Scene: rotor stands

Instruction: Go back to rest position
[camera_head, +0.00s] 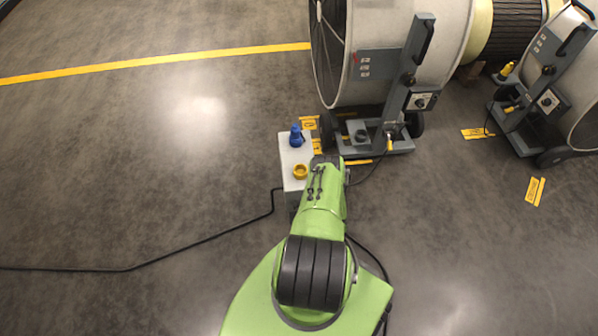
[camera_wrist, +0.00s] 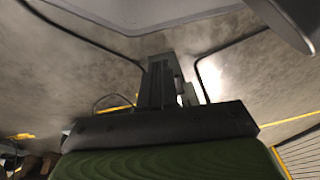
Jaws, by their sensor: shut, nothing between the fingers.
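My gripper shows in the wrist view as a narrow dark grey pair of fingers (camera_wrist: 165,82), shut and empty. In the head view my green arm reaches forward over the floor, and its far end lies beside the right edge of a small white-topped stand (camera_head: 287,158). The arm hides the fingers in that view. No rest position is marked in either view.
A blue connector (camera_head: 296,137) and a yellow ring-shaped part (camera_head: 300,171) sit on the white stand. A large fan on a wheeled stand (camera_head: 378,65) is just beyond, another machine (camera_head: 560,75) at right.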

